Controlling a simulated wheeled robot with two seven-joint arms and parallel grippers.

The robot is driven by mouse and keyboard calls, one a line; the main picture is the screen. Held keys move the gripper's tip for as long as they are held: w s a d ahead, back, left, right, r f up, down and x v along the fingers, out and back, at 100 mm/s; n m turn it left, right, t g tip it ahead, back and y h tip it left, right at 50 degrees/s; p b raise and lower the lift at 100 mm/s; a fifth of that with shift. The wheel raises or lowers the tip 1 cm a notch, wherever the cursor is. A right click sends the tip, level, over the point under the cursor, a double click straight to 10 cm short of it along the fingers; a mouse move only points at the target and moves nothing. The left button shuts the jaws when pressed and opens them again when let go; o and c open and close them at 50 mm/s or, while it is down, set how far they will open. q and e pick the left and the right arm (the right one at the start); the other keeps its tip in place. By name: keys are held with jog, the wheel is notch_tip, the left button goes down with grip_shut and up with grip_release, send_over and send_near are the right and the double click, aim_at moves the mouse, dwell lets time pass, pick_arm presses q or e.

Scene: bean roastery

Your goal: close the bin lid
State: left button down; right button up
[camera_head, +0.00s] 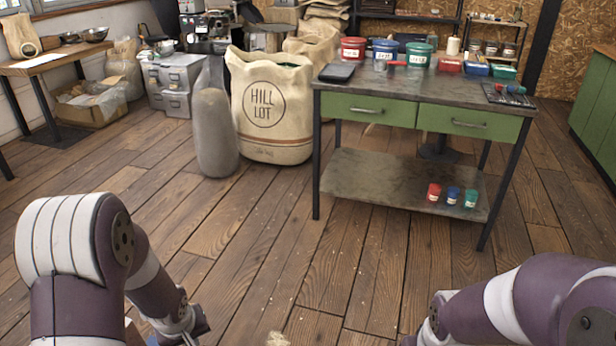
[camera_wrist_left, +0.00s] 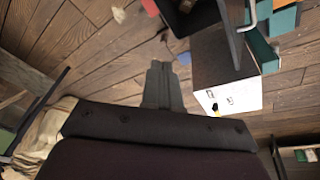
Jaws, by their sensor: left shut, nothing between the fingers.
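I cannot make out a bin with a lid for certain in either view. The left wrist view shows a box-like thing with a dark side and a white front (camera_wrist_left: 235,96), to the right of my left gripper (camera_wrist_left: 160,68). I cannot tell whether it is the bin. My left gripper is shut and empty, its fingers apart from the box in that picture. In the head view, my left gripper (camera_head: 192,328) is low at the bottom edge, partly cut off. My right arm enters at the lower right, and its gripper is out of the frame.
A workbench (camera_head: 400,88) with green drawers stands ahead, bearing several tubs and trays. A large HILL LOT sack (camera_head: 270,135) and a grey upright sack-like thing (camera_head: 215,135) stand left of it. The wooden floor (camera_head: 250,240) in front is mostly clear.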

pick_arm(q)
jog(key=s+d+r+m+g, duration=0.1)
jog(key=s+d+r+m, duration=0.5)
jog(key=s+r, duration=0.3)
jog(key=shift+s+d+m+g+h, duration=0.3)
jog(key=shift+s+d+h, duration=0.1)
jog(key=shift+s+d, duration=0.4)
jog(key=c, duration=1.7)
grip_release()
jog(key=r+p, duration=1.8)
jog(key=p, duration=0.1)
jog(key=shift+s+a+r, duration=0.1)
jog(key=shift+a+r, duration=0.1)
jog(key=shift+r, duration=0.2)
jog(key=shift+c, duration=0.2)
jog(key=o, duration=0.5)
jog(key=shift+o, duration=0.3)
jog(key=shift+f, duration=0.2)
